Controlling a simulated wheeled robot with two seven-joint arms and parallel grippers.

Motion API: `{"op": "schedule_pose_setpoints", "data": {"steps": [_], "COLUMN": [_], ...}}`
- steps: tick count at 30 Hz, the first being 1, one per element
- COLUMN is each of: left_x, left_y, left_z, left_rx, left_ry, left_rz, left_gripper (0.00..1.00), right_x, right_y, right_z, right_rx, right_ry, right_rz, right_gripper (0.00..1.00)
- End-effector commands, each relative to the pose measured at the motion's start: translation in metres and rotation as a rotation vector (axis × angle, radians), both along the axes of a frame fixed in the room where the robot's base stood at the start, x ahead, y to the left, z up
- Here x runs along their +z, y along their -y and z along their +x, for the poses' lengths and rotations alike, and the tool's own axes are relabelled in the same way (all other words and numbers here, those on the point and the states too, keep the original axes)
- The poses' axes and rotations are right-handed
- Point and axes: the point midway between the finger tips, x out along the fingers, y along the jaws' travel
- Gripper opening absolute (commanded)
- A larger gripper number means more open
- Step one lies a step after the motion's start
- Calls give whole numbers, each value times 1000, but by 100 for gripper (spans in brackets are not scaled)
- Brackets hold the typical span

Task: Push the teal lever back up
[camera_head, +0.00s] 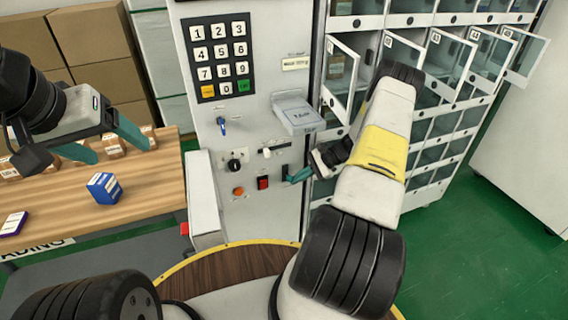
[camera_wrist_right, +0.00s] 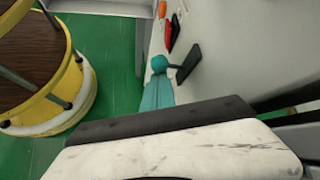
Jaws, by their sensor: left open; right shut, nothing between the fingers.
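The teal lever (camera_wrist_right: 158,62) shows in the right wrist view as a round teal knob on a short arm from a black plate on the machine's front panel. In the head view the knob (camera_head: 289,179) is small, right of the red switch, and partly merges with my teal fingers. My right gripper (camera_head: 300,175) is shut and empty at the lever. Its fingertips (camera_wrist_right: 158,84) are right beside the knob in the wrist view; whether they touch it I cannot tell. My left gripper (camera_head: 122,152) is open and empty above the wooden table.
The machine panel (camera_head: 232,130) carries a keypad (camera_head: 221,56), a red switch (camera_head: 263,183), an orange button (camera_head: 238,191) and a black knob (camera_head: 234,164). Open locker doors (camera_head: 341,72) stand out behind my right arm. A blue box (camera_head: 104,188) sits on the table (camera_head: 150,190).

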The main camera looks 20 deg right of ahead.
Motion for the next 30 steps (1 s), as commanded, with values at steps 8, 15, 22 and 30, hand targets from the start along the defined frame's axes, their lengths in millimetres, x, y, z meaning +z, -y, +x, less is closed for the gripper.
{"op": "schedule_pose_setpoints", "data": {"steps": [8, 15, 22, 30], "left_x": [0, 0, 0, 0], "left_y": [0, 0, 0, 0], "left_z": [0, 0, 0, 0], "left_rx": [0, 0, 0, 0], "left_ry": [0, 0, 0, 0], "left_rz": [0, 0, 0, 0], "left_gripper": [76, 76, 76, 76], "right_x": [2, 8, 18, 21], "right_y": [0, 0, 0, -1], "right_z": [0, 1, 0, 1], "right_rx": [0, 0, 1, 2], "right_ry": [1, 1, 2, 3], "right_rz": [0, -1, 0, 5], "right_gripper": [0, 0, 0, 0]}}
